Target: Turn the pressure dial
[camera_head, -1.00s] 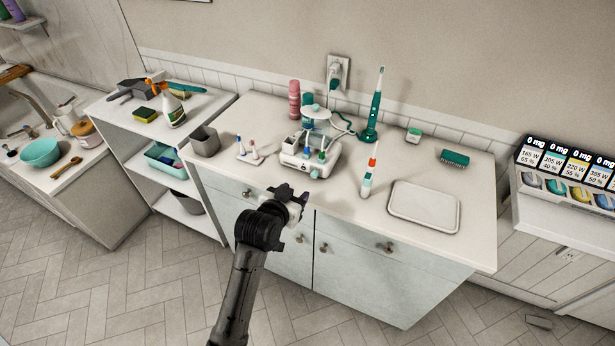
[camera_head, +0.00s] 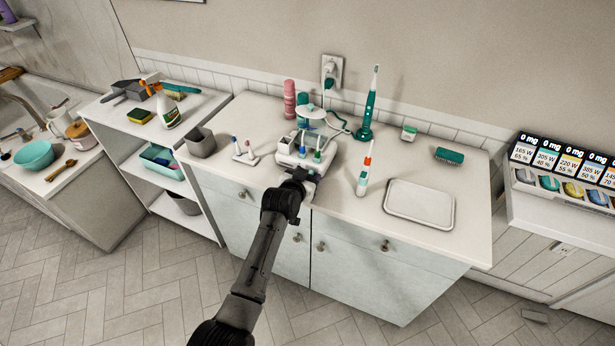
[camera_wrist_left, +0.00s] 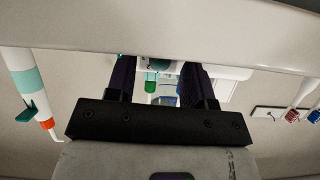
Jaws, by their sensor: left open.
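The white oral-care unit (camera_head: 291,158) stands near the front edge of the white counter, with coloured tips on top. I cannot make out its pressure dial; my gripper covers part of the unit's front. My left gripper (camera_head: 300,176) is at the unit's front, near the counter edge. In the left wrist view, which appears upside down, the two dark fingers (camera_wrist_left: 163,82) are apart. Part of the white unit (camera_wrist_left: 232,72) and a green tip (camera_wrist_left: 151,77) show around and between them. I cannot tell whether the fingers touch the unit. My right gripper is not in view.
A small stand with brush heads (camera_head: 244,152) and a grey cup (camera_head: 200,142) are to the left. A teal toothbrush (camera_head: 370,105) stands behind.

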